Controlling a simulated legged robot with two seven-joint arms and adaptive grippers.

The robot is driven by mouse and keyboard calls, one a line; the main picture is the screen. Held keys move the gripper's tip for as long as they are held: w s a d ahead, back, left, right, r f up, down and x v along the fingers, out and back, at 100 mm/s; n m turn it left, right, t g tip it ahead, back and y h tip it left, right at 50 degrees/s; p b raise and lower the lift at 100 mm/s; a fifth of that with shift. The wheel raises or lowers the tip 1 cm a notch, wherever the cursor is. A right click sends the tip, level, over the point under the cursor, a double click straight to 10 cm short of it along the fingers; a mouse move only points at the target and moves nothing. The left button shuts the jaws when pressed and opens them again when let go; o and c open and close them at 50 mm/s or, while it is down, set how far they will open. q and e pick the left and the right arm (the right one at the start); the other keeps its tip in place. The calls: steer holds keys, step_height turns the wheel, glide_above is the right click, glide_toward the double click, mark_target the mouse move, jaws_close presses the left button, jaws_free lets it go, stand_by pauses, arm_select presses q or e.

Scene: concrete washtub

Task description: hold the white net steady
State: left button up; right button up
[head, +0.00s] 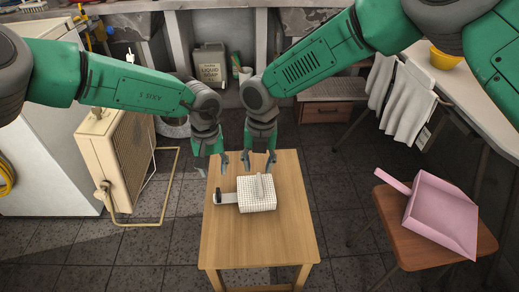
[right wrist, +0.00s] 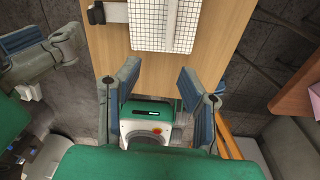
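The white net (head: 246,203) is a box-like gridded piece lying on the small wooden table (head: 285,235). A light strip with a dark end (head: 218,197) sticks out from its left side, and an upright white piece (head: 264,187) stands on it. The net also shows at the top of the right wrist view (right wrist: 155,22), partly cut off. My right gripper (head: 260,159) is open and empty just behind the net, apart from it. In the right wrist view its fingers (right wrist: 157,78) are spread. My left gripper (head: 212,166) is open and empty behind the net's left side.
The front of the table is clear. A pink dustpan (head: 442,215) lies on a brown stool at right. A cream heater-like unit (head: 122,155) with a tube frame stands at left. A soap container (head: 210,66) is behind my arms, and a white cloth (head: 402,100) hangs at right.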

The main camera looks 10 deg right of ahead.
mark_target(260, 181)
steer(key=shift+n+h, duration=0.4)
steer(key=shift+n, duration=0.5)
steer(key=f, duration=0.3)
steer(key=w+f, duration=0.1)
steer(key=f, duration=0.3)
steer(key=w+f, duration=0.1)
steer(key=f, duration=0.3)
steer(key=shift+w+d, duration=0.15)
steer(key=shift+d, duration=0.2)
jaws_close()
